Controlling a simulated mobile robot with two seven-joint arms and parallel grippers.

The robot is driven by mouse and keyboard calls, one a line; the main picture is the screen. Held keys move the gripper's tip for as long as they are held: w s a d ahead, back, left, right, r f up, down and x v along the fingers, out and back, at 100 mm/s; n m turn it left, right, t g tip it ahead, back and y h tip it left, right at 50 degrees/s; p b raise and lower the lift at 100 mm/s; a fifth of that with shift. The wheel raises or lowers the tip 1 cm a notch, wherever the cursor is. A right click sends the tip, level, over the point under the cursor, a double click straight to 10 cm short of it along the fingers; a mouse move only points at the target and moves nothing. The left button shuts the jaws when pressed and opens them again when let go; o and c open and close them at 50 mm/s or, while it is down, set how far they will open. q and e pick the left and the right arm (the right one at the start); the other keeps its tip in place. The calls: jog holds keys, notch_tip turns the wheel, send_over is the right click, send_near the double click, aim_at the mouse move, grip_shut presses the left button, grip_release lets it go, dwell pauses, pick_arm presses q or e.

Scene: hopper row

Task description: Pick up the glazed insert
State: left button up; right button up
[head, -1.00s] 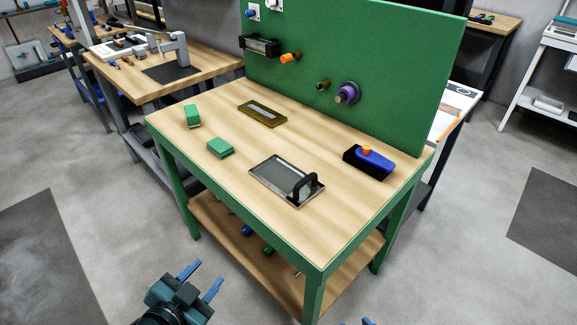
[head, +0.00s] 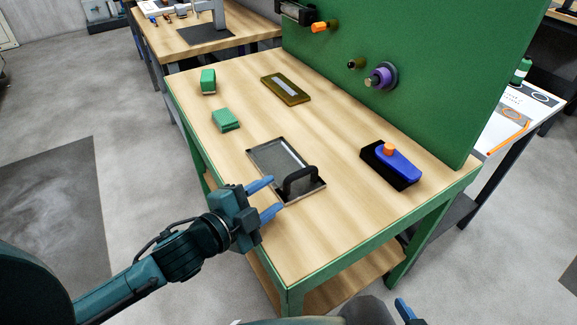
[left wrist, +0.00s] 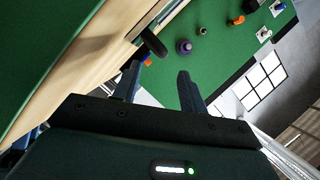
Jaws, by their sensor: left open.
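The glazed insert looks to be the flat grey glassy panel (head: 275,160) in a thin metal frame, lying on the wooden tabletop. A black arched handle (head: 300,179) stands at its near right end. My left gripper (head: 277,194) is open and empty, its blue fingers pointing at the handle from the left. In the left wrist view the handle (left wrist: 153,42) shows just beyond the gap between the open fingertips (left wrist: 158,72), apart from them. Only a blue finger of my right gripper (head: 405,309) shows at the bottom edge; its opening is hidden.
The green-edged table (head: 240,110) also holds two green blocks (head: 208,81) (head: 226,120), an olive frame (head: 286,89) and a black holder with a blue piece (head: 398,165). A green upright board (head: 420,70) with a purple knob (head: 381,76) closes the back.

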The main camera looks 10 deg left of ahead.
aim_at(292, 179)
pick_arm(q)
jog(key=x, duration=0.4)
jog(key=shift+w+d+f, duration=0.1)
jog(key=shift+w+d, duration=0.05)
jog(key=shift+w, duration=0.05)
jog(key=shift+r+x, duration=0.1)
jog(key=shift+x, duration=1.25)
jog(key=shift+r+x, duration=0.15)
jog(key=shift+x, duration=1.2)
jog(key=shift+c, duration=0.3)
grip_shut()
